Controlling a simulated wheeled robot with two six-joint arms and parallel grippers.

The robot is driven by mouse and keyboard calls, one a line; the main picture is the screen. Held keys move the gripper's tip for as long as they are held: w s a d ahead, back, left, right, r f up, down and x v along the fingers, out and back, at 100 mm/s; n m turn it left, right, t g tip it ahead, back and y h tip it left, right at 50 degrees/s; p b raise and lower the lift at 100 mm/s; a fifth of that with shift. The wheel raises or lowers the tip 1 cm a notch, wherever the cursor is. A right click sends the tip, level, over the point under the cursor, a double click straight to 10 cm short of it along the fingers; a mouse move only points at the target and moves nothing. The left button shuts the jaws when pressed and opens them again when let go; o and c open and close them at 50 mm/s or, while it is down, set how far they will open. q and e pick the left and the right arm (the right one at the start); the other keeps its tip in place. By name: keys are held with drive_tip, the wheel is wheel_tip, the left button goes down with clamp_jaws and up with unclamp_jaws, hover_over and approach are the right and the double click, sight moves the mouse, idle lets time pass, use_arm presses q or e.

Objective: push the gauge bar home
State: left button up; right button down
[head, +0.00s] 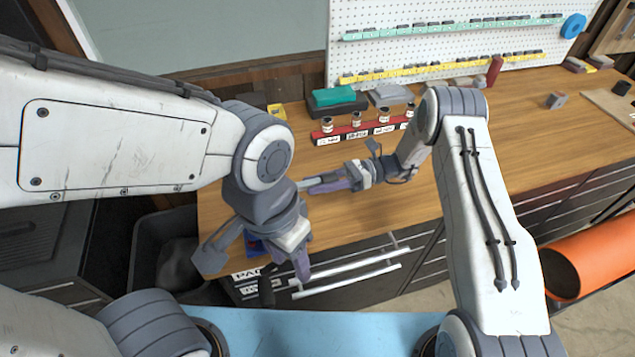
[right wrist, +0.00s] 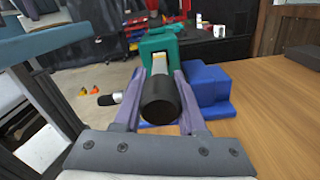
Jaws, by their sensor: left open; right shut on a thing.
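In the right wrist view a bar with a black rounded end (right wrist: 160,100) and a pale shaft points away from me. Its far part meets a green holder (right wrist: 158,44), beside stepped blue blocks (right wrist: 207,88). How deep the bar sits in the holder I cannot tell. My right gripper (head: 314,184) is shut on the bar, its purple fingers (right wrist: 158,82) on both sides of the black end. My left gripper (head: 284,256) is open and empty, low over the bench's front left corner. In the head view my left arm hides the holder and most of the bar.
The wooden bench (head: 520,110) is mostly clear at the right. A red rack (head: 340,134) with several small jars stands behind my right gripper. Drawer handles (head: 350,280) stick out below the front edge. An orange tube (head: 595,255) lies at the right.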

sight(302, 189)
drive_tip(key=shift+a, duration=0.1)
drive_tip(key=x, duration=0.3)
drive_tip(key=shift+s+a, duration=0.15)
drive_tip(key=shift+a, duration=0.2)
drive_tip(key=shift+c, duration=2.3)
unclamp_jaws()
drive_tip(key=b+v, duration=0.5)
drive_tip(key=v, duration=0.5)
drive_tip(key=shift+d, duration=0.25)
drive_tip(key=shift+r, duration=0.1)
